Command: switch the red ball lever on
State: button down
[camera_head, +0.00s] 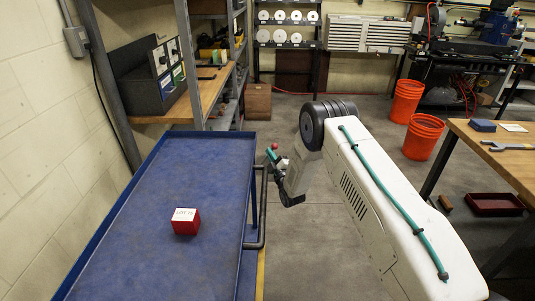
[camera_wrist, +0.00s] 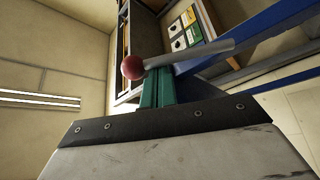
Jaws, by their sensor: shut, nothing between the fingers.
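The red ball (camera_wrist: 132,67) is at the end of a grey lever rod (camera_wrist: 195,55) that runs to the right in the wrist view. The ball also shows small in the head view (camera_head: 274,147), just above the fingertips. My gripper (camera_wrist: 155,82) has teal fingers shut together with nothing between them. Their tips are right beside the ball, under the rod end in the picture; I cannot tell whether they touch. In the head view my gripper (camera_head: 271,156) is just right of the blue cart. The lever's base is hidden, and its setting cannot be read.
The blue cart (camera_head: 125,245) holds a red labelled cube (camera_head: 186,222); its handle (camera_head: 258,240) sticks out at right. A shelf with a switch panel (camera_head: 165,70) stands behind. Orange buckets (camera_head: 423,136) and a workbench (camera_head: 505,165) are at right. Open floor lies between.

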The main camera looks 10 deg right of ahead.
jog(key=shift+s+d+f+m, duration=0.2)
jog(key=shift+d+f+m, duration=0.2)
jog(key=shift+d+f, duration=0.45)
jog(key=shift+d, duration=0.15)
